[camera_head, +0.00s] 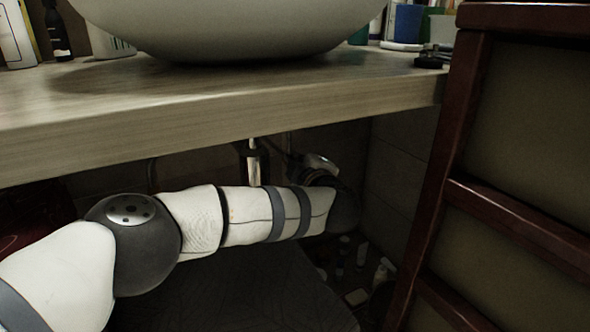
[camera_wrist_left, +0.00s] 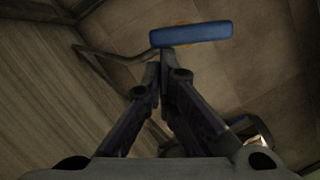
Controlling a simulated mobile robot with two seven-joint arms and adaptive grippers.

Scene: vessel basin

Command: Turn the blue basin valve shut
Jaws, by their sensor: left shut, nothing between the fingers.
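The blue valve handle (camera_wrist_left: 192,33) shows in the left wrist view as a short blue bar, with a little yellow at its edge. A thin bent pipe runs beside it. My left gripper (camera_wrist_left: 167,62) is shut and empty. Its fingertips overlap the handle's lower left edge in the picture; I cannot tell whether they touch it. In the head view my left arm reaches under the counter. The gripper and the blue handle cannot be made out there. The pale basin (camera_head: 230,30) sits on the counter above. My right gripper is not in view.
The wooden counter (camera_head: 200,100) forms a low ceiling over the arm. A pale vertical pipe (camera_head: 254,165) stands behind the forearm. A dark red wooden frame (camera_head: 468,100) bounds the right side. Small items (camera_head: 358,296) lie on the dark floor. A shiny metal fitting (camera_wrist_left: 250,128) is right of the fingers.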

